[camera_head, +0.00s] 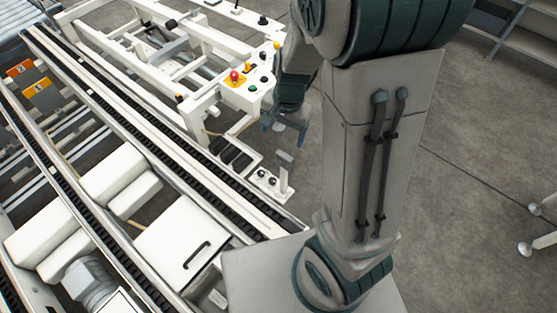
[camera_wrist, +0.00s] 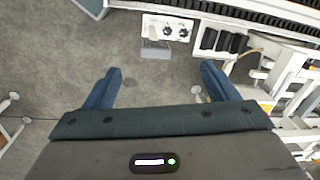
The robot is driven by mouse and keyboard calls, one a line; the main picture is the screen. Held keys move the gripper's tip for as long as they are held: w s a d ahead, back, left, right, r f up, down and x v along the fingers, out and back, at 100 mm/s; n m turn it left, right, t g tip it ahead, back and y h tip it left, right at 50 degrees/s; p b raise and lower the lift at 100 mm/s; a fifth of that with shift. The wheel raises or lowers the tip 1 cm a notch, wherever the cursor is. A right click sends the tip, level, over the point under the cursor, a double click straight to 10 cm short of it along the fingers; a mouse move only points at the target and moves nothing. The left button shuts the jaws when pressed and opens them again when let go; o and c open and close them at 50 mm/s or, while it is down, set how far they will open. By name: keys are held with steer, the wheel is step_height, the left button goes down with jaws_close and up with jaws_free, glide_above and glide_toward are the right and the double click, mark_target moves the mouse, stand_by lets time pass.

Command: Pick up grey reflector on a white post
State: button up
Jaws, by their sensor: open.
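The grey reflector (camera_head: 285,156) sits on top of a short white post beside the conveyor frame, in the middle of the head view. In the wrist view the grey reflector (camera_wrist: 156,53) shows beyond and between my two blue fingertips. My gripper (camera_head: 284,133) hangs just above the reflector in the head view, fingers pointing down. In the wrist view my gripper (camera_wrist: 160,70) is open, with nothing between its fingers. I see no contact with the reflector, and the exact gap is hard to judge.
A white plate with dark knobs (camera_wrist: 168,28) lies next to the post. Black chain conveyor rails (camera_head: 150,120) run along the left. A control box with a red button (camera_head: 234,76) stands behind the post. Grey floor (camera_head: 470,130) is open on the right.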

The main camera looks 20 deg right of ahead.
mark_target(284, 161)
steer(key=f, duration=0.1)
steer(key=w+f+m, duration=0.1)
steer(key=f, duration=0.1)
steer(key=w+d+f+m, duration=0.1)
steer(key=f, duration=0.1)
steer(key=shift+h+p, duration=0.3)
steer(key=shift+h, duration=0.1)
step_height(284, 161, down, 8)
steer(key=shift+d+r+b, duration=0.1)
steer(key=shift+r+b, duration=0.05)
steer(key=shift+b, duration=0.4)
steer(key=shift+d+f, duration=0.15)
steer(key=shift+f, duration=2.6)
steer(key=c, duration=1.6)
steer(key=shift+w+r, duration=0.1)
